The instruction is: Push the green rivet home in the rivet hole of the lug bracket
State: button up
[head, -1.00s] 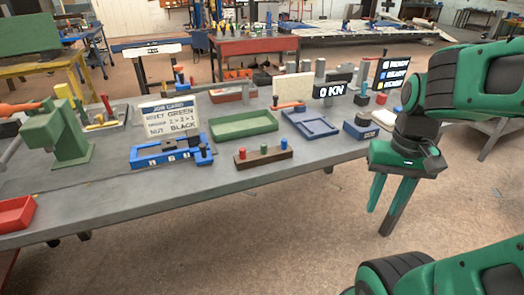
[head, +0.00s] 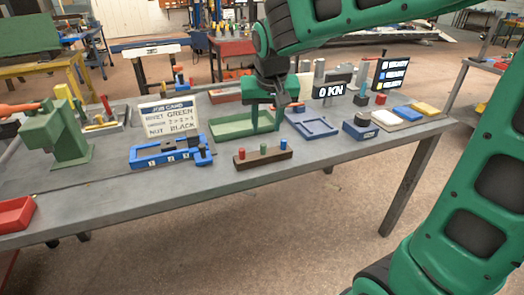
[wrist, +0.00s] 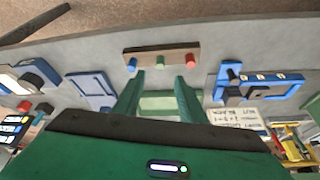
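The green rivet (head: 263,149) stands upright in a dark wooden block (head: 249,160) between a red and a blue one; it also shows in the wrist view (wrist: 160,67). My gripper (head: 266,130) points down above the green tray, behind the block. In the wrist view its fingers (wrist: 159,82) are apart with nothing between them. A blue fixture (head: 150,162) with numbered marks lies left of the block and holds a dark part (head: 176,154), possibly the lug bracket; the wrist view shows the fixture at right (wrist: 268,80). I cannot make out the rivet hole.
A green tray (head: 222,131) lies below my gripper. A job card (head: 167,118) reads rivet green, nut black. A display (head: 331,91) reads 0 KN. A blue tray (head: 312,124) lies right, a green press (head: 57,137) stands left. The bench front around the block is clear.

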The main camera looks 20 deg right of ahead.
aim_at(263, 145)
jog(key=x, duration=1)
jog(key=shift+w+f, duration=0.25)
jog(key=shift+w, duration=0.15)
grip_shut()
